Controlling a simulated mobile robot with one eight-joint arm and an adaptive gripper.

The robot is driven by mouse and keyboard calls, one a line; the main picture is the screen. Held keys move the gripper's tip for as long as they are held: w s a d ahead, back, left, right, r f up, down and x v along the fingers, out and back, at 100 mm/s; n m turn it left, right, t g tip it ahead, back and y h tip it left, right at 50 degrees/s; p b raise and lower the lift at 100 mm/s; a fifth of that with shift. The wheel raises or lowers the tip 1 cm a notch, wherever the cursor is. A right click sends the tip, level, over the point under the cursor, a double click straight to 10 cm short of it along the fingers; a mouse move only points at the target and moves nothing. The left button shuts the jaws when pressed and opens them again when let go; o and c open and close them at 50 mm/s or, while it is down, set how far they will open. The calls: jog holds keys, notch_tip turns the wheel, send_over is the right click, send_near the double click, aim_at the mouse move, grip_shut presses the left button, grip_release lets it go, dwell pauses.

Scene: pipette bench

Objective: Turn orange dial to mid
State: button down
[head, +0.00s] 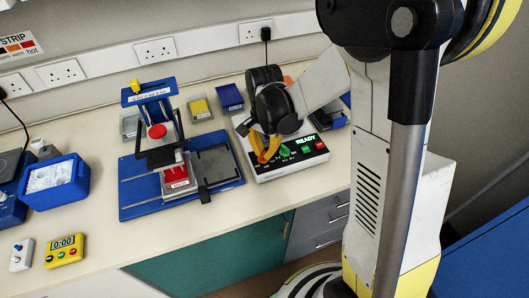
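A white control box (293,172) with a dark sloping panel (292,162) stands on the bench right of centre in the head view. My gripper (266,155) points down at the left part of this panel. Its orange-yellow fingers are close to or touching the panel. I cannot make out the orange dial apart from the fingers, and its setting is hidden. Whether the fingers hold anything cannot be told.
A blue-based press (130,190) with a red knob stands left of the box. A blue bin (57,185), a yellow timer (64,251) and a small white switch box (21,255) are farther left. Small yellow and blue containers (229,97) sit behind. The bench front is clear.

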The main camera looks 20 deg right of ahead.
jog(key=n+b, duration=0.1)
jog(key=n, duration=0.4)
jog(key=shift+a, duration=0.15)
jog(key=shift+w+a+n+b, duration=0.15)
jog(key=shift+n+b, duration=0.25)
jog(key=shift+n, duration=2)
jog(key=c, duration=1.6)
grip_release()
jog(key=shift+o, duration=0.2)
notch_tip(320, 180, up, 12)
